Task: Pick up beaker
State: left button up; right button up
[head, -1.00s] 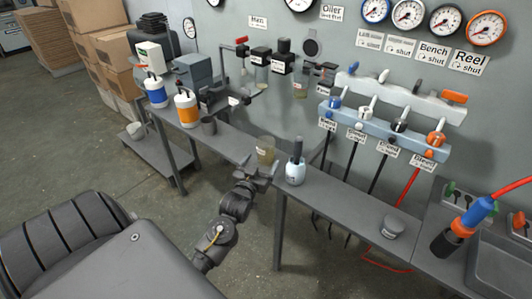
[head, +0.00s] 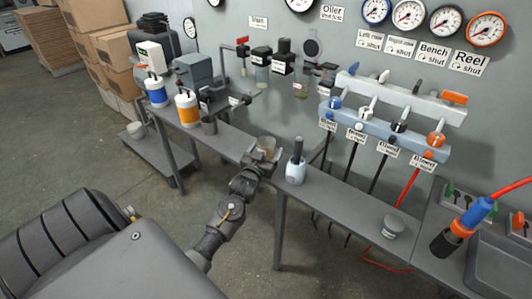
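The beaker shows no clear lift off the bench. My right gripper is not in view.
A pale blue bottle with a dark top (head: 295,171) stands close to the right of the beaker. The bench (head: 340,196) is clear between the bottle and a grey lidded pot (head: 393,227).

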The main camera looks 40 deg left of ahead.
aim_at(262, 141)
pick_arm(q)
jog(key=c, duration=1.1)
jog(key=shift+o, duration=0.2)
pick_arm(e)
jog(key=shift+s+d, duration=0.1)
pick_arm(q)
jog(key=shift+r, duration=0.1)
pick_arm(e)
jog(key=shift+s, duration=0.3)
pick_arm(q)
jog(key=shift+r, duration=0.15)
